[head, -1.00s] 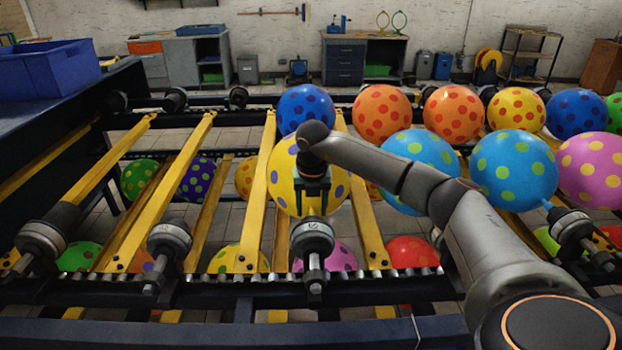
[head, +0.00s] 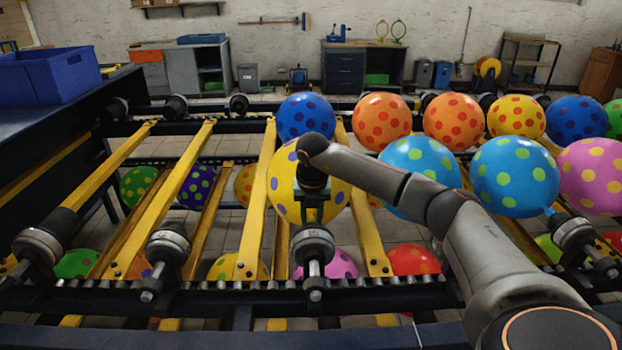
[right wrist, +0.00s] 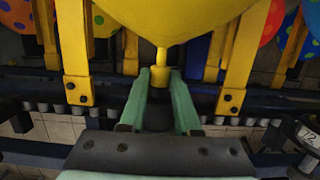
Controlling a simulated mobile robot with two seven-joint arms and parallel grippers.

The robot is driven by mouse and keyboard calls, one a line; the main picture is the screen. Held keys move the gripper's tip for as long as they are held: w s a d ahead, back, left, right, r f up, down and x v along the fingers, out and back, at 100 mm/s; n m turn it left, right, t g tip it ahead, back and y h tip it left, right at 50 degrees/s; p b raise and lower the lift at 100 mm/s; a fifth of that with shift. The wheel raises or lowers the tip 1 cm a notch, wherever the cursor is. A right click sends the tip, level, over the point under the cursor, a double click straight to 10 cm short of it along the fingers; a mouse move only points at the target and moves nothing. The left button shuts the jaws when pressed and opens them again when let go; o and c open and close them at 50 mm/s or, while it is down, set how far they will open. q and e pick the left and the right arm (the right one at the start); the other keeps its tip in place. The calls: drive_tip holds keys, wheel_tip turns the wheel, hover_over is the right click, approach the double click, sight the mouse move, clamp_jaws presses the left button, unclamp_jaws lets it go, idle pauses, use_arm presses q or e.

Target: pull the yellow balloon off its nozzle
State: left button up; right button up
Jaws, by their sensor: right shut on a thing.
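The yellow balloon (head: 283,190) with purple dots stands upright above its nozzle (head: 313,243) in the middle of the rack. My right gripper (head: 313,212) is in front of the balloon's lower part, just above the nozzle, and hides the balloon's neck in the head view. In the right wrist view, the balloon's yellow underside (right wrist: 165,20) fills the top. Its narrow neck (right wrist: 161,62) runs down between the two green fingers of my right gripper (right wrist: 160,80), which are shut on it. Where the neck meets the nozzle is hidden. My left gripper is not in view.
A blue dotted balloon (head: 305,116) is behind the yellow one, and a light blue one (head: 420,168) is to the right. Yellow bars (head: 255,205) flank the nozzle. An empty nozzle (head: 168,247) stands to the left. Blue crates (head: 50,78) are at the far left.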

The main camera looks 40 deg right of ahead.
clamp_jaws()
drive_tip(key=shift+w+d, duration=0.15)
drive_tip(key=shift+w, duration=0.05)
drive_tip(key=shift+w+d, duration=0.25)
drive_tip(key=shift+w, duration=0.1)
drive_tip(key=shift+r, duration=0.15)
wheel_tip(320, 180, up, 8)
drive_tip(key=p, duration=0.7)
drive_tip(key=shift+r, duration=0.25)
wheel_tip(320, 180, up, 8)
drive_tip(key=shift+r, duration=0.15)
